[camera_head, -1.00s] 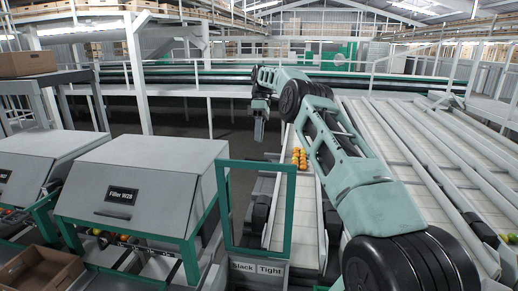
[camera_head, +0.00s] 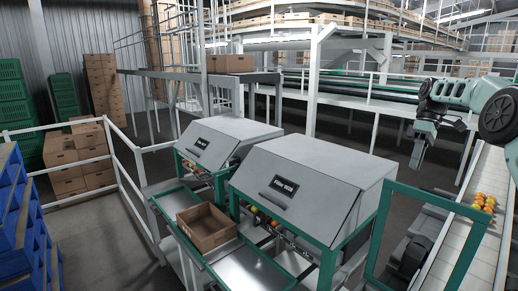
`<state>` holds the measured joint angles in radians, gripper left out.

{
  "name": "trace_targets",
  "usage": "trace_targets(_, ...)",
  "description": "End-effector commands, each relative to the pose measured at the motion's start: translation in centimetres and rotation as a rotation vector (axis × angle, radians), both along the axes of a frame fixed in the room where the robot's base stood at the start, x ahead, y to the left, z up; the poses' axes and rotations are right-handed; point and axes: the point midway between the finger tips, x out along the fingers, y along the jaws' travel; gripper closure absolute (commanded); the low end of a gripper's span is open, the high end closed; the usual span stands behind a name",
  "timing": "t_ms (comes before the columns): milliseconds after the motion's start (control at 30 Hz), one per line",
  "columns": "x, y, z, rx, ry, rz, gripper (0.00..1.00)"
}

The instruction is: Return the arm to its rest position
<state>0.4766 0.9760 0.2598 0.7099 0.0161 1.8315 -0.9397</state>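My arm (camera_head: 455,95) comes in from the right edge of the head view, its links green and black. My gripper (camera_head: 417,160) hangs from it, pointing down, above the floor and to the left of the conveyor lane. No object shows at its fingers. The fingertips are too small and dark to tell whether they are open or shut.
A conveyor lane (camera_head: 462,245) carries orange tomatoes (camera_head: 484,202) at right. A green frame (camera_head: 385,220) stands before it. Two grey filler machines (camera_head: 310,180) fill the middle, with an empty cardboard box (camera_head: 206,228) in front. White railings (camera_head: 126,180) and blue pallets (camera_head: 22,230) stand left.

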Motion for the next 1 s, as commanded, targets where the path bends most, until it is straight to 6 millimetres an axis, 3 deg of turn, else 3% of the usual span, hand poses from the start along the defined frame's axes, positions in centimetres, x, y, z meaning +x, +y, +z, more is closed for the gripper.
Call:
trace_targets(33,0.3,3.6,-0.5,-0.014,-0.004,0.021,0.67)
trace_targets(167,-0.1,11.5,-1.1,-0.051,-0.023,0.04,0.67)
trace_targets(267,-1.6,17.3,-1.8,-0.078,-0.038,0.051,0.67)
trace_targets(367,-3.9,22.8,-2.7,-0.104,-0.055,0.059,0.67)
trace_targets(500,-8.6,29.5,-4.4,-0.139,-0.081,0.069,0.67)
trace_targets(700,-17.5,36.4,-7.7,-0.187,-0.126,0.072,0.67)
trace_targets(800,-22.5,38.4,-9.7,-0.209,-0.153,0.068,0.67)
trace_targets(1000,-32.2,39.5,-14.3,-0.246,-0.212,0.05,0.67)
